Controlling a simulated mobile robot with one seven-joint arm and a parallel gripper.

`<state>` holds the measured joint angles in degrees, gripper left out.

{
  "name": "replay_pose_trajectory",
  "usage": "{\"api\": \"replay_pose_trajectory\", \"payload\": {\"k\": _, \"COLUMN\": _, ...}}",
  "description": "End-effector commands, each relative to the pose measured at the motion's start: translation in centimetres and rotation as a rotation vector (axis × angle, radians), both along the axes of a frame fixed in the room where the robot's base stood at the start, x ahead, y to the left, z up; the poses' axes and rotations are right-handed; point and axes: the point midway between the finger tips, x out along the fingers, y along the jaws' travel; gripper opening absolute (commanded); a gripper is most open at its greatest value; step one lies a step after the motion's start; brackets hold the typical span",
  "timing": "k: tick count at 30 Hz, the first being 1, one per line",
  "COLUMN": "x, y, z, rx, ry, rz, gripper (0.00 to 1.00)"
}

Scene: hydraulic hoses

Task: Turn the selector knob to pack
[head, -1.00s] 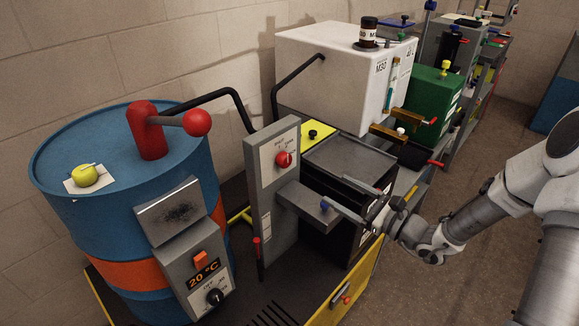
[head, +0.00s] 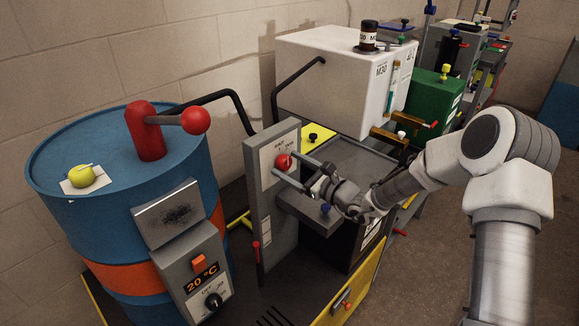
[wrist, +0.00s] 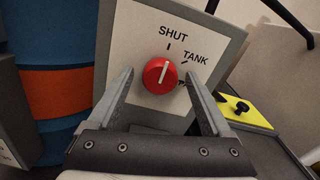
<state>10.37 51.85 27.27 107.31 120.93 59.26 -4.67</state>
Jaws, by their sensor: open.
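The selector knob (head: 283,161) is red and round, on a white label plate on a grey upright panel (head: 262,212). In the wrist view the red knob (wrist: 160,75) has a white line pointing up, roughly at the SHUT mark. TANK is printed up and right of it. A third mark lower right is mostly hidden by my right finger; its word cannot be read. My gripper (wrist: 158,74) is open, with one finger on each side of the knob. Whether the fingers touch it I cannot tell. In the head view my gripper (head: 287,166) is at the panel front.
A grey block (head: 310,207) sticks out from the panel just below my gripper. A blue drum (head: 70,235) with a red handle stands left. A white box (head: 335,85) and a yellow plate (wrist: 245,112) with a black knob lie behind and right.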

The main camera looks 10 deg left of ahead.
Motion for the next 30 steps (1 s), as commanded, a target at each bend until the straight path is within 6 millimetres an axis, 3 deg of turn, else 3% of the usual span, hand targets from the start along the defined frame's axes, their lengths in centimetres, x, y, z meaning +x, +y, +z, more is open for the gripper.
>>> {"api": "replay_pose_trajectory", "payload": {"k": 10, "x": 0.21, "y": 0.34, "z": 0.03, "rx": 0.0, "ry": 0.0, "rz": 0.0, "gripper": 0.82}}
{"api": "replay_pose_trajectory", "payload": {"k": 24, "x": 0.18, "y": 0.31, "z": 0.04, "rx": 0.001, "ry": 0.0, "rz": 0.0, "gripper": 0.0}}
{"api": "replay_pose_trajectory", "payload": {"k": 30, "x": 0.18, "y": 0.3, "z": 0.09, "rx": 0.007, "ry": 0.011, "rz": 0.0, "gripper": 0.0}}
